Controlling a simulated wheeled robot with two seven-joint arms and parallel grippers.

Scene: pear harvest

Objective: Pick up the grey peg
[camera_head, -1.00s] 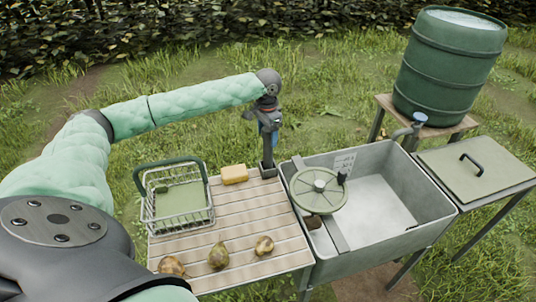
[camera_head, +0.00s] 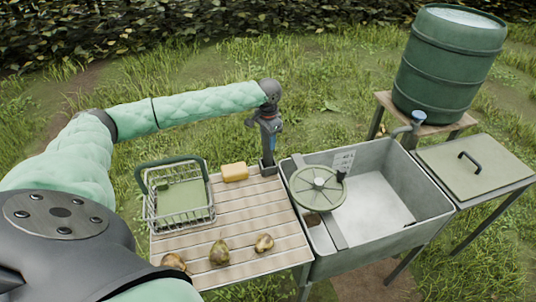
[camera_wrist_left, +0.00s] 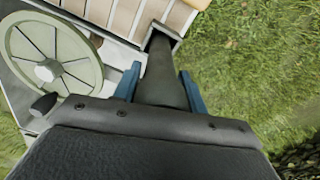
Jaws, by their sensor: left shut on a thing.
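The grey peg (camera_head: 267,158) stands upright at the back right corner of the slatted table. In the left wrist view the peg (camera_wrist_left: 160,75) runs between the two blue fingers, with its far end in a small square holder (camera_wrist_left: 163,38) at the table corner. My left gripper (camera_head: 268,143) comes from above and is shut on the peg; it also shows in the left wrist view (camera_wrist_left: 161,85). The palm hides the peg's near end. My right gripper is not in view.
A yellow sponge (camera_head: 235,172) and a wire basket (camera_head: 183,223) are left of the peg. Several brown-green pears (camera_head: 219,252) lie along the table's front. The sink (camera_head: 430,195) with a green handwheel (camera_head: 317,190) adjoins on the right. A green barrel (camera_head: 449,65) stands behind it.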

